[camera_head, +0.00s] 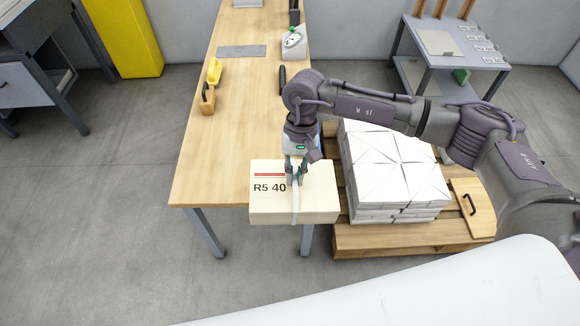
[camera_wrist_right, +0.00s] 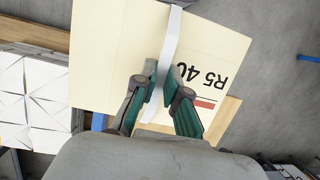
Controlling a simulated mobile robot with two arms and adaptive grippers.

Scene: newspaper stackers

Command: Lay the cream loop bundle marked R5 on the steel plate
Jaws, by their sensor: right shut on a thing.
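The cream bundle marked R5 40 (camera_head: 265,205) is at the near right corner of the table in the head view, with a white strap loop around it. My right gripper (camera_head: 296,177) is over its top, shut on the strap. In the right wrist view the bundle (camera_wrist_right: 110,60) lies under the fingers (camera_wrist_right: 160,95), with the white strap (camera_wrist_right: 172,45) between them. I cannot tell whether the bundle is lifted clear of the table. A flat grey steel plate (camera_head: 241,51) lies bare toward the table's far end. My left gripper is not in view.
The wooden table (camera_head: 225,150) has a yellow-and-wood tool (camera_head: 210,85), a dial scale (camera_head: 293,42) and a dark handle at its right edge. White bundles (camera_head: 390,175) are stacked on a pallet (camera_head: 380,240) at right. A cart (camera_head: 455,50) stands behind. The table's middle is clear.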

